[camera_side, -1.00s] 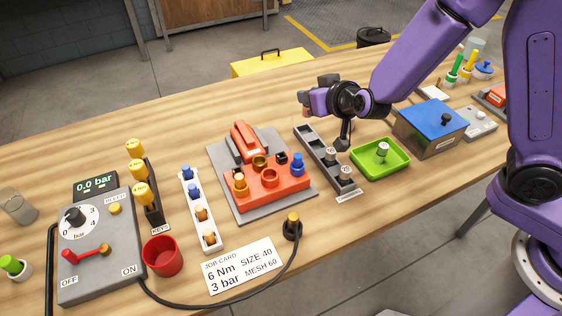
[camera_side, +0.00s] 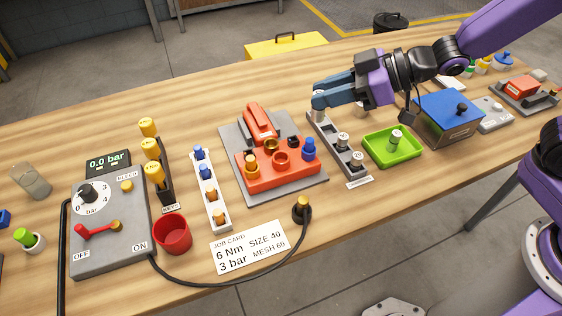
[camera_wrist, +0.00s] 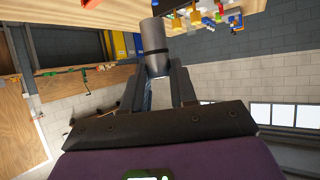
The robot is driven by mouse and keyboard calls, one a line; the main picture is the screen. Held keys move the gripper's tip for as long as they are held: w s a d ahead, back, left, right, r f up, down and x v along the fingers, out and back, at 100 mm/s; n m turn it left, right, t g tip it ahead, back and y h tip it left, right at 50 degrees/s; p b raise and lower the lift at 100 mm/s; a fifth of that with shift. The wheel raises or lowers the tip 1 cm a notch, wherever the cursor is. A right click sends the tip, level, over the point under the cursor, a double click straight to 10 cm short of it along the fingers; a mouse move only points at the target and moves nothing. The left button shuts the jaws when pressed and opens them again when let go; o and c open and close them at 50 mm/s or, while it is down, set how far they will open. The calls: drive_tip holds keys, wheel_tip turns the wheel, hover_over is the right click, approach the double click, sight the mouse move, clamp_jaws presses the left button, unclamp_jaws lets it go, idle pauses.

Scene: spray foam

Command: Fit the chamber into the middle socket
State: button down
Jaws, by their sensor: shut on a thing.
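My gripper (camera_side: 319,98) reaches in level from the right and is shut on a grey cylinder, the chamber (camera_side: 319,107), held upright over the far end of the dark rack (camera_side: 325,140). Whether its lower end touches the rack, I cannot tell. In the wrist view the chamber (camera_wrist: 155,45) is between my fingers (camera_wrist: 157,85) and has a dark band. The red block (camera_side: 278,175) is left of the gripper. Its middle socket (camera_side: 281,158) shows an open ring between a brass fitting (camera_side: 252,166) and a blue fitting (camera_side: 309,148).
A red clamp-like part (camera_side: 261,122) rises behind the block. A hose fitting (camera_side: 301,208) stands in front.

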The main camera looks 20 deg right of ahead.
sight(323, 113)
drive_tip(key=s+d+n+g+y, duration=0.2)
drive_tip(key=s+d+n+g, duration=0.15)
drive_tip(key=s, duration=0.35)
drive_tip(key=shift+n, duration=0.25)
drive_tip(key=w+a+f, duration=0.1)
drive_tip(key=w+a, duration=0.1)
drive_tip(key=w+a+f, duration=0.4)
drive_tip(key=w, duration=0.1)
drive_tip(key=shift+a+f, duration=0.1)
drive_tip(key=shift+a, duration=0.3)
drive_tip(key=w+f, duration=0.1)
drive_tip(key=w+a+f, duration=0.1)
drive_tip(key=f, duration=0.1)
drive_tip(key=w+a+f, duration=0.1)
drive_tip(key=shift+a+f, duration=0.15)
drive_tip(key=shift+f, duration=0.2)
drive_tip(key=shift+w+a+f, duration=0.1)
drive_tip(key=shift+f, duration=0.1)
drive_tip(key=shift+w+a+f, duration=0.1)
drive_tip(key=shift+w+f, duration=0.05)
drive_tip(key=shift+f, duration=1.55)
drive_tip(key=shift+f, duration=0.1)
drive_tip(key=c, duration=0.9)
unclamp_jaws()
